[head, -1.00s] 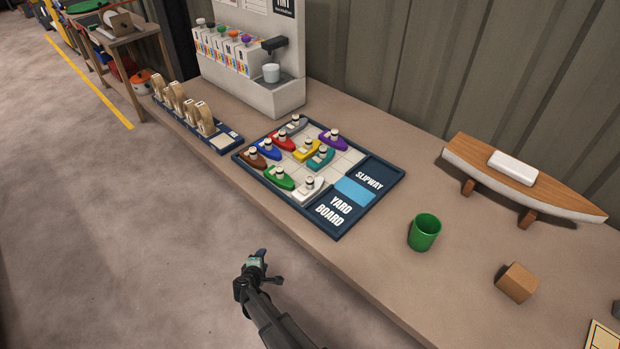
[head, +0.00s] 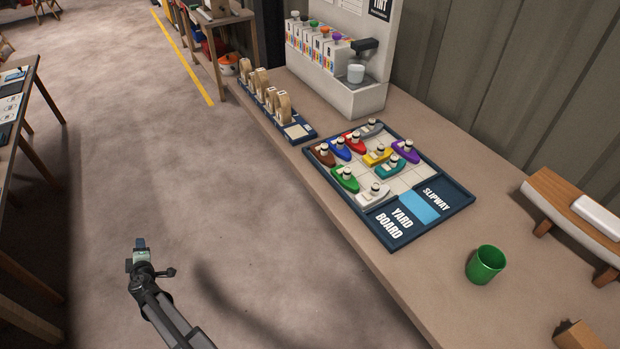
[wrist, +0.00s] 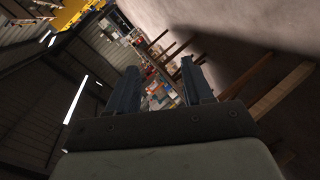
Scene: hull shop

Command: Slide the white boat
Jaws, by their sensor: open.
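The white boat (head: 373,194) sits on the yard board (head: 393,245) at its near edge, beside the light-blue slipway patch (head: 419,206). The green boat (head: 345,178) lies just left of it and the teal boat (head: 389,166) lies behind it. My gripper (head: 140,243) is over the floor, well to the left of the bench and apart from the board. In the wrist view its two fingers (wrist: 160,88) are spread with nothing between them; that view shows the ceiling, wall and shelves, not the board.
Several other coloured boats stand on the board. A green cup (head: 485,264) is right of it, with a model hull (head: 574,216) and a wooden block (head: 580,338) further right. A paint dispenser (head: 335,65) and a rack of tan rolls (head: 268,97) stand behind. Floor around my gripper is clear.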

